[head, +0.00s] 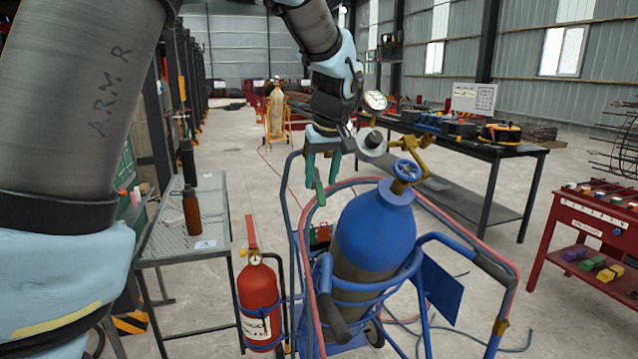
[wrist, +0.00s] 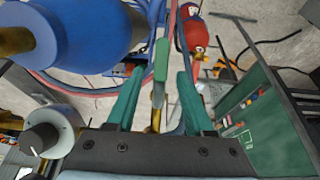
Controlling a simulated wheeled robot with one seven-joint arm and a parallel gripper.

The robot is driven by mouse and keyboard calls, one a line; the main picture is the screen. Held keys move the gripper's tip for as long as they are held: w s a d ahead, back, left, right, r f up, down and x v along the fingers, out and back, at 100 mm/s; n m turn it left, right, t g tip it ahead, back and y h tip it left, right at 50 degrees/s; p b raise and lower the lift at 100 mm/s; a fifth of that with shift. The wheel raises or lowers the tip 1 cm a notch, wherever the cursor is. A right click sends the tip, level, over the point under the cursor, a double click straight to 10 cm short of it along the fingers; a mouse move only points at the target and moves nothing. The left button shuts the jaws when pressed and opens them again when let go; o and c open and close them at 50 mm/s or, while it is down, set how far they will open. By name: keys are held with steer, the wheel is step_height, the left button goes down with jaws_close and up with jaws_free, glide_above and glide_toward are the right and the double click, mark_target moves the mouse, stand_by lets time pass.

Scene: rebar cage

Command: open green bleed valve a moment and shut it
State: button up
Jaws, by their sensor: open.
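The green bleed valve lever (head: 319,193) hangs to the left of the blue gas cylinder's top in the head view. In the wrist view the green lever (wrist: 161,60) stands between the two green fingers, with a brass part below it. My gripper (head: 322,168) points down beside the regulator; its fingers (wrist: 159,80) are apart, one on each side of the lever. A gap shows on both sides, so neither finger visibly touches it. The grey regulator knob (head: 373,139) is just right of the gripper. The lever's mounting is partly hidden behind my gripper.
The blue cylinder (head: 372,235) stands in a blue cart with red hose around it. A blue handwheel (head: 407,170) and a gauge (head: 375,100) sit near my gripper. A red extinguisher (head: 259,300) and a mesh table (head: 215,215) are at left.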

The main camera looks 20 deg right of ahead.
mark_target(319, 186)
steer(key=shift+p+x, duration=0.3)
steer(key=shift+x, duration=1.4)
jaws_close()
